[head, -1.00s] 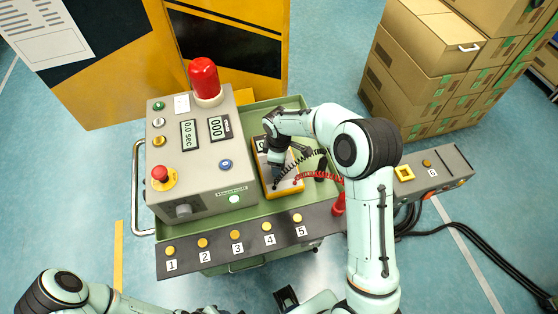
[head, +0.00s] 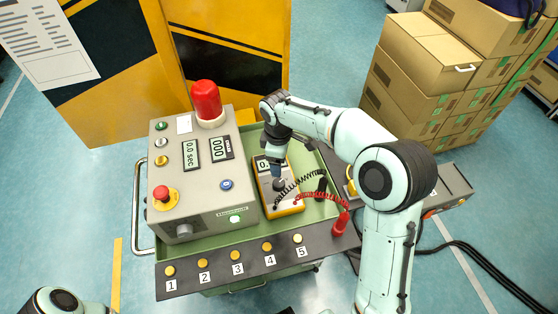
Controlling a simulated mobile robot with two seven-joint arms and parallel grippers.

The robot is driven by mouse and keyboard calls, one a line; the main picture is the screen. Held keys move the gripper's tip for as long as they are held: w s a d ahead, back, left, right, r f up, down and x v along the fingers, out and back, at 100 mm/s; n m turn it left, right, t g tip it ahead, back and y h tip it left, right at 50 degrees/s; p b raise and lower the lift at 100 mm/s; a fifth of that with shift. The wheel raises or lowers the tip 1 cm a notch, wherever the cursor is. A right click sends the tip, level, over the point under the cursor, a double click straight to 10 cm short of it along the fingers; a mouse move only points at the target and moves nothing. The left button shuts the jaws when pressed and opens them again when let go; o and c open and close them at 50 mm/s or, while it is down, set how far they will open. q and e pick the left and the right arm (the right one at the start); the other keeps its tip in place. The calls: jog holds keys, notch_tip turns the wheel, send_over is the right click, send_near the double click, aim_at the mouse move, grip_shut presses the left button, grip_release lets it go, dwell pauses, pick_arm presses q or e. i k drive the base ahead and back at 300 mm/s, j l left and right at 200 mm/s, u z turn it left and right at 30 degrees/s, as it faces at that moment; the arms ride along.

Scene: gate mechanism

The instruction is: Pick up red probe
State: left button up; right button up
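The red probe (head: 340,224) stands roughly upright near the right end of the black numbered strip. A coiled red lead (head: 318,196) runs from it to the yellow multimeter (head: 293,206) on the green cart top. My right gripper (head: 278,172) points down over the multimeter, left of and behind the red probe, and is apart from it. Its fingers are small and partly hidden, so I cannot tell whether they are open. A black probe (head: 320,188) stands between the multimeter and the red probe. Only part of my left arm shows at the lower left; its gripper is out of view.
A grey control box (head: 195,200) with a red lamp (head: 206,100) stands left of the multimeter. The strip (head: 220,277) carries several yellow buttons along the front. Cardboard boxes (head: 415,85) are stacked at the back right. Black cables (head: 480,262) lie on the floor at right.

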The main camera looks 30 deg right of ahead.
aim_at(339, 227)
jog(key=k, duration=1)
